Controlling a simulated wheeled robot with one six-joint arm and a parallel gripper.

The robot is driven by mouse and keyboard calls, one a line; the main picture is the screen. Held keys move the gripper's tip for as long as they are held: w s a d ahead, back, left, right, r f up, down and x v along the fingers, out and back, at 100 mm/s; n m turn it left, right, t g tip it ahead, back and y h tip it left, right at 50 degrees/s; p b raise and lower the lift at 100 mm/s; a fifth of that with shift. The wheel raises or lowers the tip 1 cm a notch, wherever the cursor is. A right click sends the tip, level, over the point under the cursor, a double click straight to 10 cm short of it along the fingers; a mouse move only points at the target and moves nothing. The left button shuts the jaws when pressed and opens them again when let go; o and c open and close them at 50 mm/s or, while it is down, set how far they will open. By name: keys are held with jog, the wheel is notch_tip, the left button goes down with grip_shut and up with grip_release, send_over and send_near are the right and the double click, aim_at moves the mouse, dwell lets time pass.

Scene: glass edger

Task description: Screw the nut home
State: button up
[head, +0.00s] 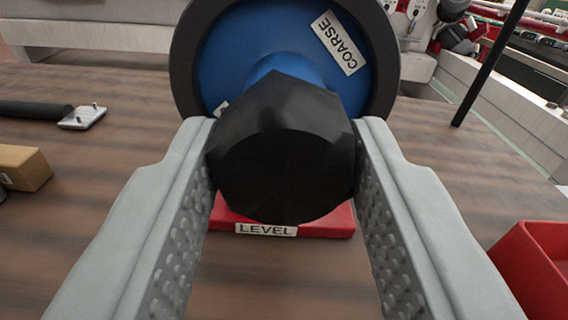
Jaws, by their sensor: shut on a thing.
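The black faceted nut (283,150) sits between the two grey fingers of my gripper (284,165). My gripper is shut on it, one textured pad on each side. Behind the nut is a blue wheel (235,60) with a dark rim and a white label reading COARSE (339,42). A blue hub (285,66) shows just above the nut. The nut hides the middle of the wheel, so I cannot tell whether it touches the hub.
A red base (325,222) labelled LEVEL is below the nut. A red bin (530,275) stands at the right. A cardboard box (24,167) and a dark-handled tool (40,110) lie at the left. A thin black post (490,62) rises at the right.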

jog(key=m, duration=1.3)
jog(key=shift+m, duration=0.4)
jog(key=m, duration=0.5)
jog(key=shift+m, duration=0.4)
jog(key=m, duration=0.7)
jog(key=shift+w, duration=0.1)
jog(key=o, duration=0.9)
jog(key=shift+o, duration=0.2)
jog(key=shift+n, duration=0.3)
